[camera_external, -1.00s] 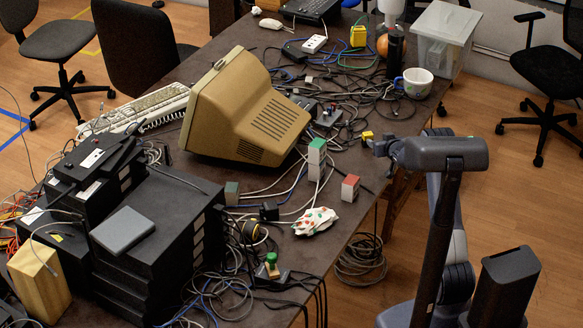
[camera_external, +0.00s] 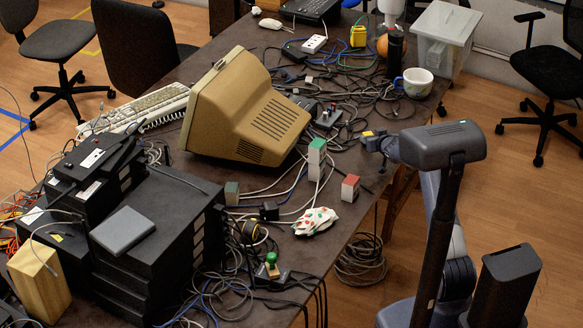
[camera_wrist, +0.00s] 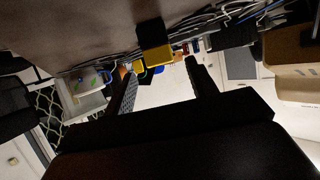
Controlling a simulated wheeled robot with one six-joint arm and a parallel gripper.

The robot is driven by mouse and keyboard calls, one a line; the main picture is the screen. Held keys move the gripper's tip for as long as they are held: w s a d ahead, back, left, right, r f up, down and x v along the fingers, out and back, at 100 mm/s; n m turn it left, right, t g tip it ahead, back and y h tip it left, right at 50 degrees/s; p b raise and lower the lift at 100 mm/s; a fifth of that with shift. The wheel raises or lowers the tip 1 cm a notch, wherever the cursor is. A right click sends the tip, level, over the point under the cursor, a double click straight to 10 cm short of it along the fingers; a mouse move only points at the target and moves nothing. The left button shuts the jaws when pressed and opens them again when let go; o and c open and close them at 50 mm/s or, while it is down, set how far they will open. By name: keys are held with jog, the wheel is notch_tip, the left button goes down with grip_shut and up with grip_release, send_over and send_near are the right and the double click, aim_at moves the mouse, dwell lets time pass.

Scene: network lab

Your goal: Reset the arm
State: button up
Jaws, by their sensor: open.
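My gripper (camera_external: 367,142) is over the right edge of the cluttered table, at the end of my raised, bent arm. In the wrist view its two dark fingers (camera_wrist: 160,72) are spread apart, and nothing is gripped between them. A small yellow-and-black object (camera_wrist: 154,56) shows just past the fingertips, in the upper middle of the wrist view. In the external view its yellow part (camera_external: 367,134) is right behind the fingertips. I cannot tell the gap between them.
A red-and-white block (camera_external: 350,188) and a green-and-white block (camera_external: 316,158) stand near the table edge, with a spotted cloth-like item (camera_external: 314,221) before them. A beige monitor (camera_external: 245,112), a white cup (camera_external: 418,82) and tangled cables crowd the table.

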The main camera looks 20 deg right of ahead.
aim_at(368, 134)
jog(key=shift+p+x, duration=1.4)
jog(key=shift+x, duration=0.95)
jog(key=shift+w+f, duration=0.2)
jog(key=shift+f, duration=0.1)
jog(key=shift+r, duration=0.2)
jog(key=shift+s, duration=0.1)
